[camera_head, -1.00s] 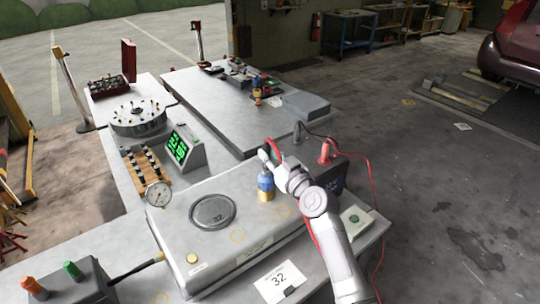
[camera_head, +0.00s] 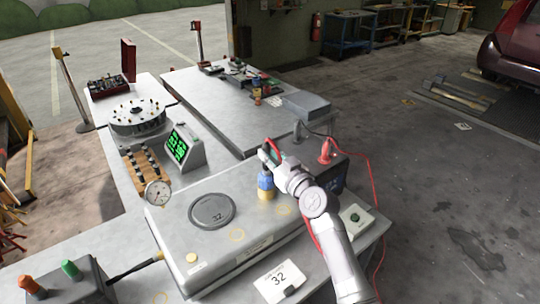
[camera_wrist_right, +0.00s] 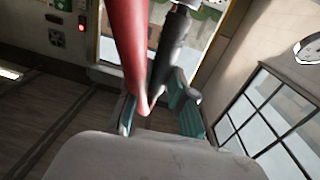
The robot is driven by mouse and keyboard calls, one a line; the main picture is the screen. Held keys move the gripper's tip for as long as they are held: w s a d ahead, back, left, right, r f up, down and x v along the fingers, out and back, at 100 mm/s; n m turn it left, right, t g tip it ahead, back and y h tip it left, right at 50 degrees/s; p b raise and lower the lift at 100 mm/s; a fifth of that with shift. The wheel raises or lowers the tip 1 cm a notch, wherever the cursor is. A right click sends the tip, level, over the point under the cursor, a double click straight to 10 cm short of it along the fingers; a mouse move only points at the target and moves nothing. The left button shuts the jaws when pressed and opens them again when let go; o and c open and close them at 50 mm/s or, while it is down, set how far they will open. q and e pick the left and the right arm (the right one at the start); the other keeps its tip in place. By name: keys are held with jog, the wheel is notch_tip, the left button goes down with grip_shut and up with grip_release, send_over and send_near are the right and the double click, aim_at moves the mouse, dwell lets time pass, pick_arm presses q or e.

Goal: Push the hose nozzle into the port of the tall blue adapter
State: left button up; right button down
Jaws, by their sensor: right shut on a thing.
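The tall blue adapter (camera_head: 265,181) stands upright on the grey raised block, with a yellow-gold base. In the right wrist view, the gripper's teal fingers (camera_wrist_right: 158,105) are shut on the hose nozzle. A red hose (camera_wrist_right: 128,48) and a dark rod-like part (camera_wrist_right: 171,48) run up from between them. I cannot tell how far the nozzle tip is inside the port. The red hose also shows in the head view (camera_head: 370,195). My left gripper is out of view.
A dial gauge (camera_head: 158,193) and a green display (camera_head: 180,147) stand to the left. A dark box (camera_head: 335,170) with a red plug is just behind my right arm. A small white box (camera_head: 356,221) is to its right.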

jog(key=shift+f+b, duration=0.3)
jog(key=c, duration=1)
grip_release()
jog(key=shift+o, duration=0.2)
